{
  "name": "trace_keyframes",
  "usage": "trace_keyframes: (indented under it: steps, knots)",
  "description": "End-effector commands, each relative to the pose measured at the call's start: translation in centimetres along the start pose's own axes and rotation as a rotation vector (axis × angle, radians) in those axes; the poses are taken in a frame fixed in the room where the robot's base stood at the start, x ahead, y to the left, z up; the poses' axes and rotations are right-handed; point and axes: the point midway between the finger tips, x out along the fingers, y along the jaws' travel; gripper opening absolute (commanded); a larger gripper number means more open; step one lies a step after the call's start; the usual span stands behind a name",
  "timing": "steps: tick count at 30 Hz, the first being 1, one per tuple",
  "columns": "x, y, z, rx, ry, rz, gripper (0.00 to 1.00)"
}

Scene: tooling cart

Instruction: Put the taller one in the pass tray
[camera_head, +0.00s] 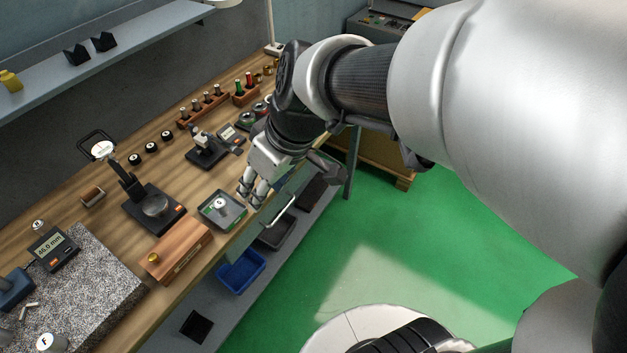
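A metal cylinder with a white top marked F (45,342) stands on the speckled granite plate (105,282) at the lower left, partly cut off by the picture edge. Another small light-topped cylinder (219,203) stands in a shallow tray with a greenish floor and dark rim (238,222) near the bench's front edge. I cannot read a pass label on this tray, nor compare the two heights surely. My gripper (251,196) hangs just right of the tray, above the bench edge. Its fingers are apart, and nothing shows between them.
A gauge display (53,248) reads 46.0 mm beside the granite plate. A wooden block (182,254) with a brass piece and a dark scale-like device (153,208) stand near the tray. A blue bin (241,272) sits on the lower shelf. Green floor lies open to the right.

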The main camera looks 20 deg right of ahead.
Motion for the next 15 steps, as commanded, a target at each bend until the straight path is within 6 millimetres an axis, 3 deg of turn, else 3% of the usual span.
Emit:
trace_keyframes:
  steps: [1,3,9,15]
  knots:
    - [-1.9,-0.6,1.9,0.055,0.003,0.039,0.38]
    - [-3.8,-1.1,4.5,0.147,-0.001,0.092,0.38]
    - [-6.8,-1.5,10.6,0.366,0.013,0.227,0.38]
    - [-7.6,-1.4,13.0,0.463,0.028,0.286,0.38]
